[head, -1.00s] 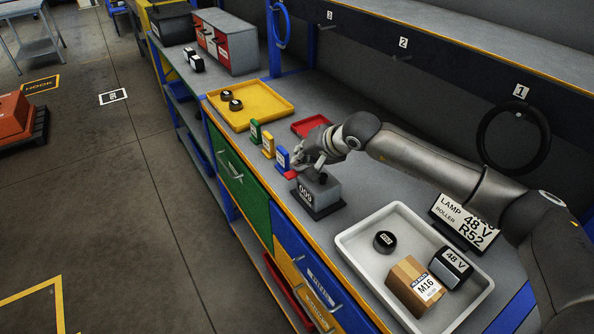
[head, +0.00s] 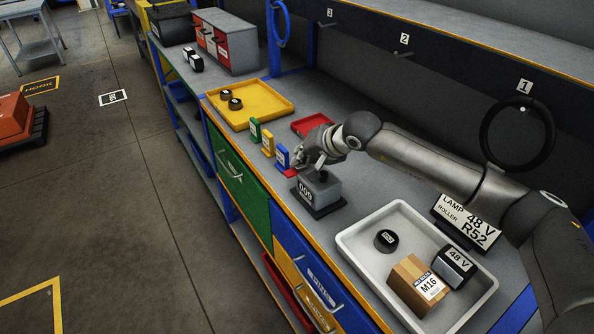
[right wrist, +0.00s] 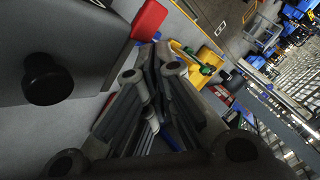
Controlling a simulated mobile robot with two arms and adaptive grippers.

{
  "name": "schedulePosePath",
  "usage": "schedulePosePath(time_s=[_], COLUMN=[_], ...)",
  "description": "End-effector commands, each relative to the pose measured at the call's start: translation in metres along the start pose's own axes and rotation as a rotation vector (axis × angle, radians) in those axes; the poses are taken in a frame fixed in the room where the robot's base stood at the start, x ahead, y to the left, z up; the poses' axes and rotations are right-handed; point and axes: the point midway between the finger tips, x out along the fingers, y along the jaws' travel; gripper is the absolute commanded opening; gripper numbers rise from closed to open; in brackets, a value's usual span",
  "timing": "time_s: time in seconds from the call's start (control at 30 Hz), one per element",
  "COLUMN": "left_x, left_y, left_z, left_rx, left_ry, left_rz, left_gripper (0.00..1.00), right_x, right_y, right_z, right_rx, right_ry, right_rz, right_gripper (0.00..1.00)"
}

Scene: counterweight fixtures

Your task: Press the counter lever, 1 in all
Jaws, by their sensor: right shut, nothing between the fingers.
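The counter (head: 318,191) is a grey box on a dark base on the bench, with digits on its front that seem to read 009. A black knob is on it, and the knob also shows in the right wrist view (right wrist: 47,79). My right gripper (head: 302,165) is shut and empty, just above and behind the counter, close to the red end. Whether it touches is hidden. My left gripper is out of view.
Blue (head: 282,157), yellow (head: 268,144) and green (head: 255,131) upright blocks stand beyond the counter. A red tray (head: 305,125) and yellow tray (head: 275,105) lie behind. A white tray (head: 352,243) holds a box and dark parts nearer me.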

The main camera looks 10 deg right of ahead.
Motion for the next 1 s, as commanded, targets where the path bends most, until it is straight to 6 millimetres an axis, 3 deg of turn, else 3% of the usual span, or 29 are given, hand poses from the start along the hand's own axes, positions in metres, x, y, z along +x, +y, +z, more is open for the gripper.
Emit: schedulePosePath(time_s=[1.0], left_x=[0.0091], left_y=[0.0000], left_z=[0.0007], left_rx=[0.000], left_ry=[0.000], left_rz=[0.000], left_gripper=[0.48], right_x=[0.0052], right_y=[0.0039], right_z=[0.0039], right_rx=[0.000], right_ry=[0.000], right_rz=[0.000], right_gripper=[0.00])
